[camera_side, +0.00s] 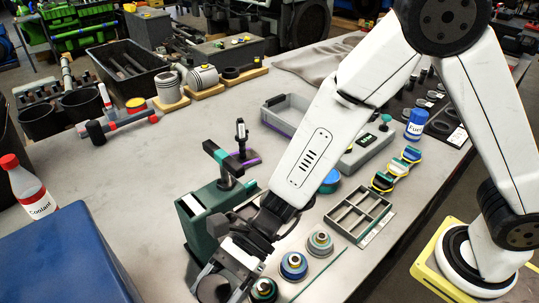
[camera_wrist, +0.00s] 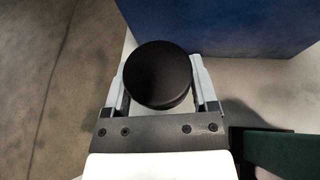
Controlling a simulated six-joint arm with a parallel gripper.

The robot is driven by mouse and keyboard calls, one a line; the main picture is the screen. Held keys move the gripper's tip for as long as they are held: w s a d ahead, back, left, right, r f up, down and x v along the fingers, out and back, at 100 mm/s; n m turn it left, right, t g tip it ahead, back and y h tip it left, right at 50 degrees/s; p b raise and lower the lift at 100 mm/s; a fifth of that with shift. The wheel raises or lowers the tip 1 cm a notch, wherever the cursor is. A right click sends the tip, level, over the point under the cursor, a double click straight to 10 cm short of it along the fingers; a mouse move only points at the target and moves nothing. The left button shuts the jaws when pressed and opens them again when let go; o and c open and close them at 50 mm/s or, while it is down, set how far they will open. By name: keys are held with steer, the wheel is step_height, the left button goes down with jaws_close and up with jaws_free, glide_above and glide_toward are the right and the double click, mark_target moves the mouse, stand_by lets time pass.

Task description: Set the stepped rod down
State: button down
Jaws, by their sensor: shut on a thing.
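The stepped rod (camera_wrist: 157,74) shows in the wrist view as a dark, round end between the two fingers of my gripper (camera_wrist: 160,88). The fingers stand on either side of it, shut on it. Its length and lower end are hidden beneath that round face. In the side view my gripper (camera_side: 222,280) is low at the bottom edge, in front of the green stand. A dark rounded part of the rod (camera_side: 211,290) shows there, cut by the frame edge. I cannot tell whether the rod touches anything below.
A blue box (camera_side: 62,258) stands left of my gripper; it also fills the top of the wrist view (camera_wrist: 230,22). The green stand (camera_side: 207,222) is close behind. Several round stepped parts (camera_side: 293,266) and a grey divided tray (camera_side: 358,214) lie to the right. Bare table (camera_side: 110,185) lies beyond the box.

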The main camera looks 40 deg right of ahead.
mark_target(204, 301)
steer(key=shift+w+a+r+m+t, duration=0.2)
steer(key=shift+w+a+m+t, duration=0.1)
steer(key=shift+m+t, duration=0.25)
steer(key=shift+w+a+r+m+t, duration=0.15)
steer(key=shift+w+a+m+t, duration=0.15)
steer(key=shift+m+t, duration=0.2)
steer(key=shift+w+a+r+m+t, duration=0.15)
steer(key=shift+w+m+t, duration=0.25)
steer(key=shift+m+t, duration=0.35)
steer(key=shift+f, duration=2.25)
steer(key=shift+f, duration=0.15)
steer(key=shift+f, duration=1.65)
steer(key=shift+f, duration=0.6)
